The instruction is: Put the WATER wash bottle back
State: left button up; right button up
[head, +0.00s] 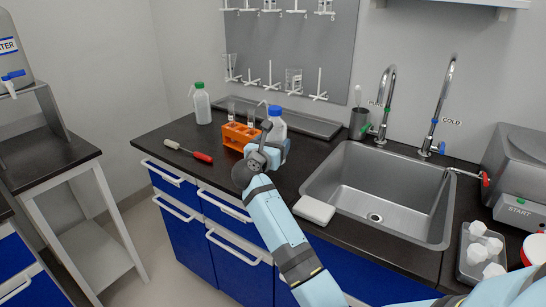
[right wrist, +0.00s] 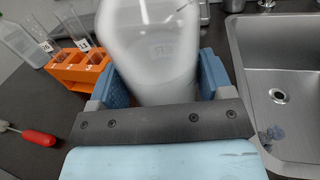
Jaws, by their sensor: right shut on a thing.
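A white wash bottle (head: 278,126) with a blue cap and a thin spout stands out behind my right gripper (head: 274,150) in the head view. In the right wrist view the bottle (right wrist: 155,50) sits between the two blue fingers of the gripper (right wrist: 160,85), which is shut on it. Its lettering is too faint to read for certain. The gripper hides its lower part, so I cannot tell whether it touches the counter. A second white bottle (head: 202,106) with a green cap stands at the back left of the counter. My left gripper is not in view.
An orange rack (head: 240,135) with tubes stands just left of the held bottle. A red-handled tool (head: 190,153) lies at the left. A grey tray (head: 300,122) lies along the wall. The sink (head: 380,190) and a white pad (head: 314,209) are to the right.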

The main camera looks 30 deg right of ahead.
notch_tip(320, 180, down, 3)
jog(key=shift+f, duration=0.1)
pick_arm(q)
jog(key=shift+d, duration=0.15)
pick_arm(e)
jog(key=shift+f, duration=0.2)
pick_arm(q)
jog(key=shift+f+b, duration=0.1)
jog(key=shift+b, duration=0.2)
pick_arm(e)
jog(key=shift+f, duration=0.1)
jog(key=shift+f, duration=0.15)
jog(key=o, duration=0.7)
jog(key=shift+o, duration=0.2)
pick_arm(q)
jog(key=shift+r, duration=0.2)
pick_arm(e)
jog(key=shift+r, duration=0.2)
